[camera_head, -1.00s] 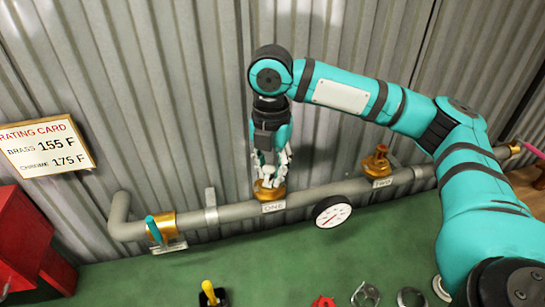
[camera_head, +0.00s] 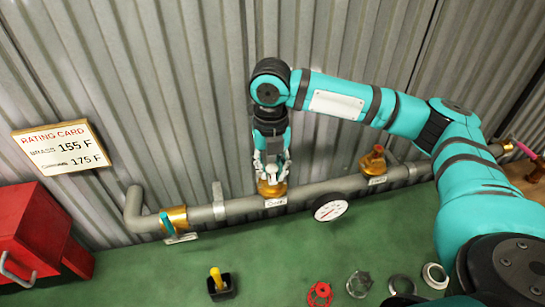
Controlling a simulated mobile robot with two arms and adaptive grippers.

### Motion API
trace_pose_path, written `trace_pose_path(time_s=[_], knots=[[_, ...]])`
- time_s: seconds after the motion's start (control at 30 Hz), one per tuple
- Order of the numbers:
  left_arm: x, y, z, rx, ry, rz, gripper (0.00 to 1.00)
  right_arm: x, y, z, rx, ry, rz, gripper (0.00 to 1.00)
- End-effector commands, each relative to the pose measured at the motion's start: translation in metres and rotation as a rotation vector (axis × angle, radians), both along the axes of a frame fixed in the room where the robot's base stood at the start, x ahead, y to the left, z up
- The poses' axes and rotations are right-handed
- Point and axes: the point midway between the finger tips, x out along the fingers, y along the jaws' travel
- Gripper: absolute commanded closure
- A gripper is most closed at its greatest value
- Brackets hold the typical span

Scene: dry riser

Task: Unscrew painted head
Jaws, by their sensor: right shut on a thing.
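My right gripper (camera_head: 271,178) reaches straight down over the brass fitting (camera_head: 272,189) at the left outlet of the grey pipe. Its fingers are shut on a small head at that fitting. The fingers hide most of the head, so I cannot tell its paint or whether its thread is still seated. A second brass fitting (camera_head: 373,160) stands farther right on the pipe (camera_head: 320,190), with nothing holding it. My left gripper is not in view.
A round gauge (camera_head: 331,207) hangs in front of the pipe. A teal-handled valve (camera_head: 168,224) is at left. A rating card (camera_head: 62,147) is on the corrugated wall. A red box (camera_head: 35,235) stands at left.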

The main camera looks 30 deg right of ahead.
Motion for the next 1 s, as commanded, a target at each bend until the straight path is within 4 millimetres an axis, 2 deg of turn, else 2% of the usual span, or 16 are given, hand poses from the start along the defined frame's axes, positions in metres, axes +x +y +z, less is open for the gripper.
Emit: trace_pose_path(time_s=[0.07, 0.4, 0.5, 0.8, 1.0], knots=[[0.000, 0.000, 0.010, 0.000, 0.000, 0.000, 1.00, 0.000, 0.001, 0.004, 0.001, 0.002, 0.059, 1.00], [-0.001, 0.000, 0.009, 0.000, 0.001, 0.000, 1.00, 0.001, 0.001, 0.000, 0.000, 0.000, 0.098, 1.00], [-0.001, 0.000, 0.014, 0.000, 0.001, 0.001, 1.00, 0.000, 0.002, 0.002, 0.000, 0.001, 0.125, 1.00], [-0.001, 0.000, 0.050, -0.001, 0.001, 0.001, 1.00, 0.000, 0.006, 0.005, 0.001, 0.002, 0.480, 1.00], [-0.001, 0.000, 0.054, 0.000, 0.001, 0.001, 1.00, 0.000, 0.007, 0.001, 0.001, 0.001, 0.598, 1.00]])
